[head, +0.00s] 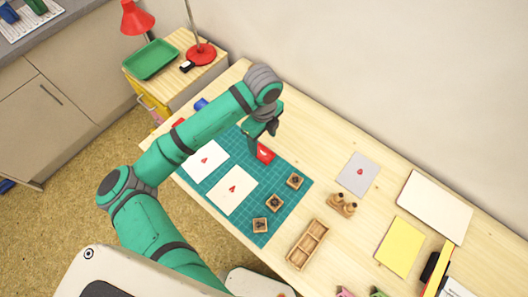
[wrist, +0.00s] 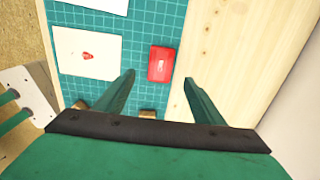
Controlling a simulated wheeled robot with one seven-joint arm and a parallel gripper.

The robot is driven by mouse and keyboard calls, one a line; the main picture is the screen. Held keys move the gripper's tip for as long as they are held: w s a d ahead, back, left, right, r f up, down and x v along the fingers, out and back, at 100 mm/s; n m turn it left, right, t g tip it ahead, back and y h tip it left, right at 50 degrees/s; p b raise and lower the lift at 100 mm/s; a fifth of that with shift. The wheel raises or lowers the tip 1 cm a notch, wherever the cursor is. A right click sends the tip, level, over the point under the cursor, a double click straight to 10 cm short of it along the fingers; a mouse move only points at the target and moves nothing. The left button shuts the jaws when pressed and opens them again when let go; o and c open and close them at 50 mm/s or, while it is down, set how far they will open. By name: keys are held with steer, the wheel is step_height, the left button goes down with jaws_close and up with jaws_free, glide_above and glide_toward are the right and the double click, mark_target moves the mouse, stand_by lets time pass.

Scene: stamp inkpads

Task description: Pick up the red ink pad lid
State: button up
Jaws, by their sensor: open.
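The red ink pad lid (wrist: 161,64) shows in the wrist view as a red rectangle with a pale mark on top. It lies on the teal cutting mat (wrist: 139,37) near the mat's edge. In the head view the red lid (head: 265,153) is partly hidden by my gripper (head: 262,130). In the wrist view my gripper (wrist: 160,88) is open and empty, with its two fingers apart. The lid lies between and beyond the fingertips in that picture. I cannot tell how high the fingers are above it.
White cards with red marks (head: 232,190) lie on the mat. Several small wooden stamps (head: 295,181) stand at its right side. A wooden tray (head: 308,244), a grey card (head: 358,174) and a yellow sheet (head: 400,246) lie to the right. Bare tabletop (wrist: 225,60) borders the mat.

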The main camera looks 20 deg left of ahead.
mark_target(263, 153)
step_height(263, 153, down, 3)
steer(key=shift+w+r, duration=0.15)
steer(key=shift+f, duration=0.35)
step_height(263, 153, down, 5)
steer(key=shift+r, duration=0.2)
steer(key=c, duration=1.1)
steer(key=shift+r, duration=0.1)
steer(key=shift+c, duration=0.2)
